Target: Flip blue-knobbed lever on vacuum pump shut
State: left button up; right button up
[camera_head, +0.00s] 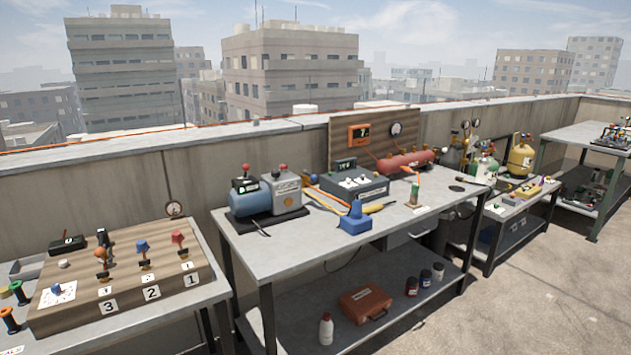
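A pump-like machine with a blue motor cylinder (249,203) and a grey box (284,191) stands on a black base at the left end of the middle bench. Red knobs top it. A small blue knob (314,178) shows just right of the grey box, near an orange hose; I cannot tell whether it sits on a lever or which way that lever stands. The machine's label is too small to read. Neither of my grippers is in view.
The middle bench (258,253) also carries a grey meter box (354,185), a blue device (355,218) and a red tank (406,162). A left bench holds a wooden board (190,281) with numbered levers. Open floor (540,285) lies at the right.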

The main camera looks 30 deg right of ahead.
aim_at(314, 177)
jog(key=z, duration=0.5)
jog(key=i+l+z, duration=0.15)
jog(key=z, duration=0.2)
jog(key=i+z, duration=0.7)
jog(key=i+j+z, duration=0.1)
jog(key=i, duration=0.6)
